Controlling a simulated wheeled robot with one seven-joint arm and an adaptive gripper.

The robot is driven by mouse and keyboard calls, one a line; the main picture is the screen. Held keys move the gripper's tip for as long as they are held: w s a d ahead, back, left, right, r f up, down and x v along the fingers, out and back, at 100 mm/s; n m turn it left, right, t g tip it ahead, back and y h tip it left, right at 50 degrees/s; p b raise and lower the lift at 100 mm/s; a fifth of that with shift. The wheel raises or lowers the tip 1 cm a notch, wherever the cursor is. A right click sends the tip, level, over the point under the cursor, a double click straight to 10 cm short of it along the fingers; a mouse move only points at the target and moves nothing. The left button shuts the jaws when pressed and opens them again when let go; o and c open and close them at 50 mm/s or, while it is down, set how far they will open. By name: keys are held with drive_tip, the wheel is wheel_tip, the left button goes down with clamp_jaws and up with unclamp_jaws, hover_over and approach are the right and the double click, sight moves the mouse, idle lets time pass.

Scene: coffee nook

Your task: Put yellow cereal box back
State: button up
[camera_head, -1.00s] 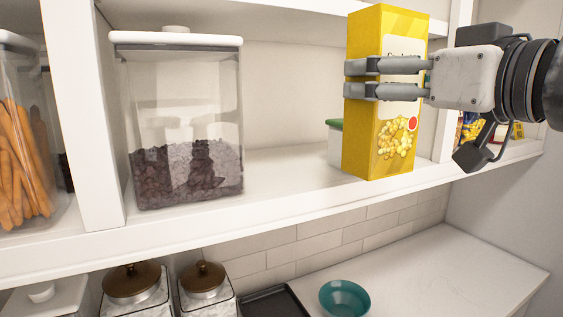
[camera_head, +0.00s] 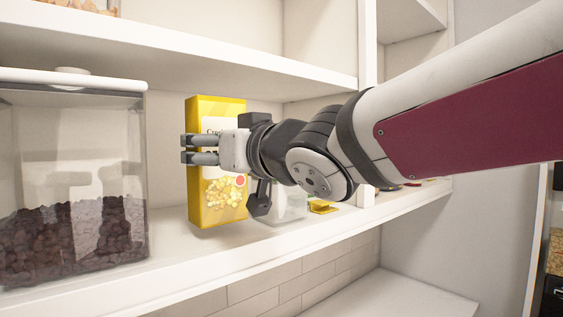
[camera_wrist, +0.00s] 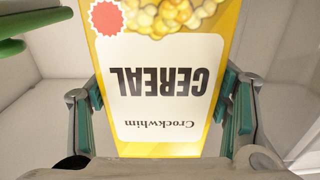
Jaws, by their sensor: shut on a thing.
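The yellow cereal box (camera_head: 213,212) stands upright within the shelf bay, right of a large clear jar. My gripper (camera_head: 187,149) is shut on the box at mid-height, its arm reaching in from the right. I cannot tell whether the box's base touches the shelf (camera_head: 180,262) or hovers just above it. In the wrist view the box's white label (camera_wrist: 165,85) appears upside down, with my gripper (camera_wrist: 165,118) fingers against both sides. The box's back is hidden.
The clear jar (camera_head: 75,180) of dark pieces stands close on the left. A low clear container (camera_head: 291,206) and a small yellow item (camera_head: 321,207) are to the right, partly behind my gripper. An upper shelf (camera_head: 200,50) runs above the box.

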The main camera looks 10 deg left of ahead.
drive_tip(key=shift+f, duration=1.05)
drive_tip(key=o, duration=1.3)
drive_tip(key=shift+f, duration=0.1)
drive_tip(key=shift+d, duration=0.1)
drive_tip(key=v, duration=1.2)
drive_tip(key=shift+b, duration=0.3)
